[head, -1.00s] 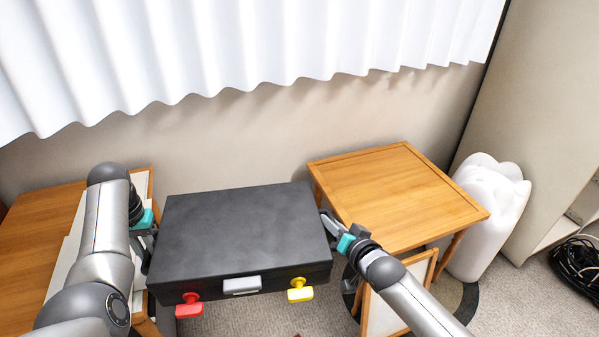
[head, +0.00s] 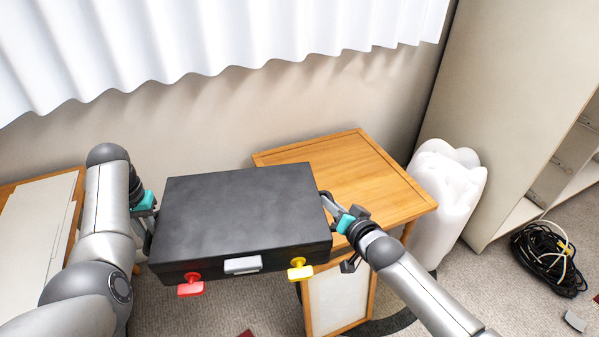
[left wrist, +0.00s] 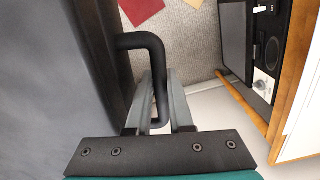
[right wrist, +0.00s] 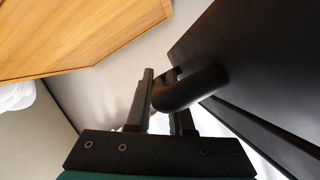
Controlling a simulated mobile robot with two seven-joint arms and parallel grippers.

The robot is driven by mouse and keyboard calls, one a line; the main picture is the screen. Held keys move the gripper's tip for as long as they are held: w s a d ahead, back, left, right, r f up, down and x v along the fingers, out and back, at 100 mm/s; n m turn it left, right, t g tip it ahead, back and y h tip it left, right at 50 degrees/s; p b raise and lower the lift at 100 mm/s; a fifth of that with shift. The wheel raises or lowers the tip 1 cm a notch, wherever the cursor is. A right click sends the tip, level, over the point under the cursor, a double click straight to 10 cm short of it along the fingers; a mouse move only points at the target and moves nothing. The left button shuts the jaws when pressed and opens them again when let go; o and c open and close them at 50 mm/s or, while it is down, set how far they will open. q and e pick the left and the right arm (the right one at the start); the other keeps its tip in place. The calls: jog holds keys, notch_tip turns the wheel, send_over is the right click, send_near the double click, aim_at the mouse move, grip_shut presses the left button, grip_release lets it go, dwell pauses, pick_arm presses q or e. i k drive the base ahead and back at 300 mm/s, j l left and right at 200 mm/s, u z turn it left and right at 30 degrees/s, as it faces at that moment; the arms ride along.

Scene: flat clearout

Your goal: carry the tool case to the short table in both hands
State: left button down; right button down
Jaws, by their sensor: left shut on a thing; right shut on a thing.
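The black tool case (head: 240,215) hangs level between my two arms, with a grey front latch, a red catch at its left front and a yellow catch at its right front. My left gripper (left wrist: 158,105) is shut on the case's black side handle (left wrist: 140,42). My right gripper (right wrist: 160,100) is shut on the opposite side handle (right wrist: 190,90). The short wooden table (head: 345,165) stands behind and to the right of the case, against the wall. Its bare top is partly hidden by the case.
A white lumpy container (head: 447,200) stands right of the short table. A framed panel (head: 338,300) is below its front edge. Another wooden table with white boards (head: 35,230) is at the left. Black coiled cable (head: 548,255) lies on the floor by the shelf (head: 500,215).

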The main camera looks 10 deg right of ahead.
aim_at(337, 175)
jog(key=i+l, duration=0.1)
jog(key=l, duration=0.6)
jog(key=l+z, duration=0.15)
jog(key=l, duration=0.55)
jog(key=i, duration=0.05)
